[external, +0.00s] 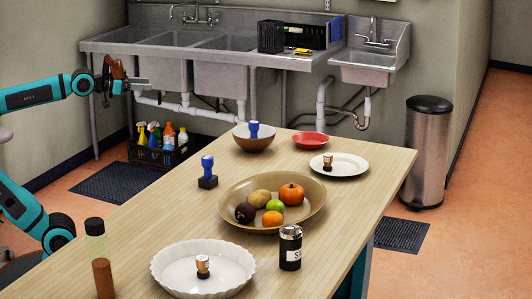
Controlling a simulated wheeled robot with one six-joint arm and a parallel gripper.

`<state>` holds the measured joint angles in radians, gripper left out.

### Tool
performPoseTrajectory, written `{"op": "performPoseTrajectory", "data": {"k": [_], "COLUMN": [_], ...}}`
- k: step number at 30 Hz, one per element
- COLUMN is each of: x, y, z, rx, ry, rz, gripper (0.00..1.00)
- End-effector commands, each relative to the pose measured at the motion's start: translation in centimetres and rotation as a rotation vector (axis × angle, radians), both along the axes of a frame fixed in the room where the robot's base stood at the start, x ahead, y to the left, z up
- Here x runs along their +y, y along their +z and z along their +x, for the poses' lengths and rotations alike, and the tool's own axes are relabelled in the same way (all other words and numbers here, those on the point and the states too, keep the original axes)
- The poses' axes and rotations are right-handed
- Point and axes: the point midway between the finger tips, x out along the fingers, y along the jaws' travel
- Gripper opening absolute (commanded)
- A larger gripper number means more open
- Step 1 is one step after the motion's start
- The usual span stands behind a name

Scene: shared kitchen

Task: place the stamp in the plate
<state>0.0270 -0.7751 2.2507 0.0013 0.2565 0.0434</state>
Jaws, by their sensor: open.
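A dark stamp with a blue handle (207,173) stands upright on the wooden table, left of the fruit dish. Another blue-handled stamp (253,130) shows above the rim of a brown and white bowl (254,145). A small wooden-handled stamp (327,161) stands on the flat white plate (352,168) at the table's back right. A similar wooden-handled stamp (202,266) stands in the white fluted dish (235,270) at the front. A small red plate (309,140) lies at the back and looks empty. My gripper (143,83) is open and empty, raised left of the table, away from the stamps.
A wide tan dish (233,211) with several fruits fills the table's middle. A dark can (290,250) stands in front of it. A tall bottle (98,255) stands at the front left. Bare tabletop lies around the standing blue stamp. Sinks (220,40) line the back wall.

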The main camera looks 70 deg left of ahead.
Motion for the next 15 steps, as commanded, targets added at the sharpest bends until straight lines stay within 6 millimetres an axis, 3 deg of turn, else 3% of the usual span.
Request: {"op": "performPoseTrajectory", "data": {"k": [1, 6, 15], "x": [0.3, 0.8, 1.0], "y": [-0.9, -3.2, -4.2], "z": [-1.3, -4.0, -4.9], "rx": [-0.024, -0.087, -0.113], "ry": [0.008, 0.025, 0.031], "rz": [-0.008, -0.036, -0.047], "gripper": [0.5, 0.5, 0.5]}}
